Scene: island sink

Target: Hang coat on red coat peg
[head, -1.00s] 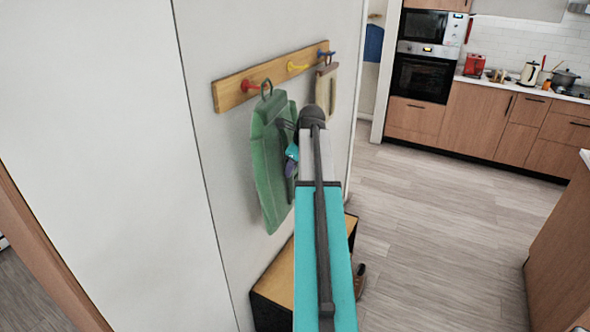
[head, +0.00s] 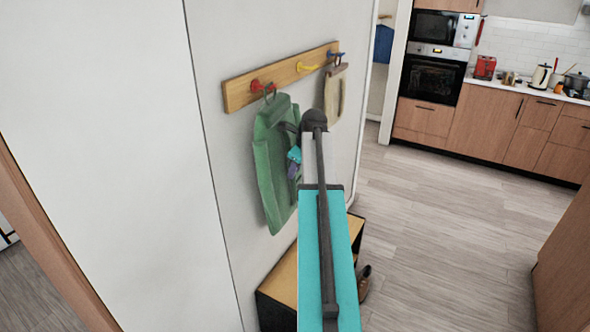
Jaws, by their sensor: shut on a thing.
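The green coat (head: 268,165) hangs upright in front of the wall. Its dark loop (head: 269,92) overlaps the red coat peg (head: 256,86) at the left end of the wooden rail (head: 290,75). I cannot tell whether the loop is around the peg or just in front of it. My gripper (head: 291,158) is at the coat's right side and is shut on the coat. The fingertips are small and partly hidden by the coat and my arm.
A yellow peg (head: 312,67) and a blue peg (head: 337,55) are farther right on the rail. A beige bag-like item (head: 334,97) hangs below the blue peg. A wooden-topped bench (head: 283,283) stands below. Open floor (head: 440,220) lies to the right.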

